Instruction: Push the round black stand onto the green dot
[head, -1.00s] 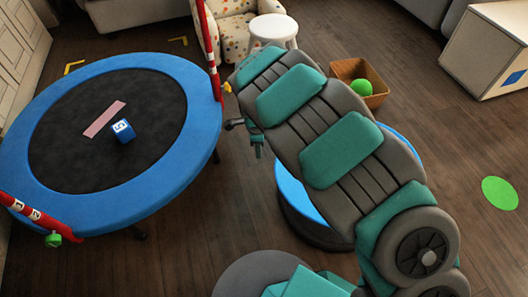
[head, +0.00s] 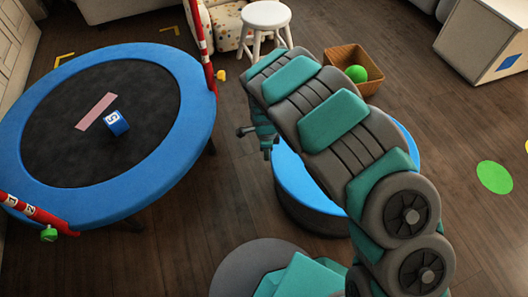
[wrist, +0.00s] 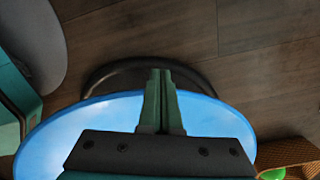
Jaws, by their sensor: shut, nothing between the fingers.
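The round black stand (head: 300,208) has a bright blue top and stands on the wooden floor, partly hidden behind my arm. In the wrist view its blue top (wrist: 75,140) lies under my gripper and a dark curved edge (wrist: 105,78) shows beyond it. My gripper (head: 268,155) is shut and empty, pointing down at the stand's left side in the head view. Its shut fingers also show in the wrist view (wrist: 160,75), overlapping the dark edge; I cannot tell whether they touch. The green dot (head: 495,177) lies flat on the floor at the right, apart from the stand.
A blue-rimmed trampoline (head: 185,140) with a blue block (head: 117,123) stands at the left. Floor between stand and dot looks clear.

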